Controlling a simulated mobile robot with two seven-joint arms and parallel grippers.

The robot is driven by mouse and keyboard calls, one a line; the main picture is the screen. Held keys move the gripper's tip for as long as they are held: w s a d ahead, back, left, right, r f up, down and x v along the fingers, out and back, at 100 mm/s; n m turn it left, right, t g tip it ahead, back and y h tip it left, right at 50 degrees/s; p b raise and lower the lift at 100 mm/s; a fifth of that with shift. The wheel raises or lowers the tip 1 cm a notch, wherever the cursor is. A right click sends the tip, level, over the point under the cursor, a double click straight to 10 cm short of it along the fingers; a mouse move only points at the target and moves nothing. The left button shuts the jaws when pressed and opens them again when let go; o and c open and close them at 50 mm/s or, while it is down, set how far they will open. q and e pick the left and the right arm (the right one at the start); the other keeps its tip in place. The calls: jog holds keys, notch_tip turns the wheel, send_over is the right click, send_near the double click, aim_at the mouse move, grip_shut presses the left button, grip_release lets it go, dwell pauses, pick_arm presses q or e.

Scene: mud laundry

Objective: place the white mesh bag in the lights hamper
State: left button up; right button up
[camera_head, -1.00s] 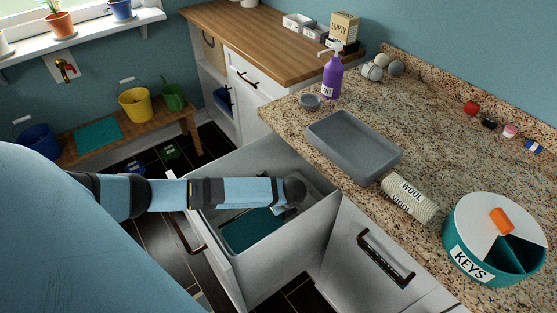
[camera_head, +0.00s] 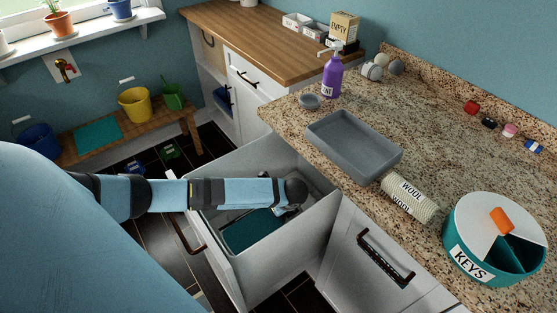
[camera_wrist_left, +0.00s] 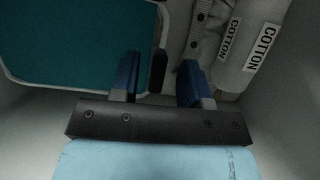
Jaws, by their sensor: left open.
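My left arm reaches into an open white drawer (camera_head: 322,245). My left gripper (camera_wrist_left: 160,60) is open low inside it, with its two blue fingers apart. In the left wrist view, a pale rolled bundle labelled COTTON (camera_wrist_left: 243,50) and grey-white fabric (camera_wrist_left: 203,32) lie just beyond and right of the fingers. A dark upright edge shows between the fingertips; nothing is clearly gripped. I cannot tell whether any of this pale fabric is the white mesh bag. No hamper marked for lights can be made out. My right gripper is not in view.
A teal panel (camera_head: 250,231) lies in the drawer, left of the fingers. On the granite counter are a grey tray (camera_head: 352,147), a cream WOOL roll (camera_head: 410,199), a round KEYS box (camera_head: 465,262) and a purple bottle (camera_head: 332,78). The drawer walls closely surround the gripper.

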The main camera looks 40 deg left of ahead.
pick_arm(q)
jog(key=v, duration=1)
jog(key=shift+r, duration=0.15)
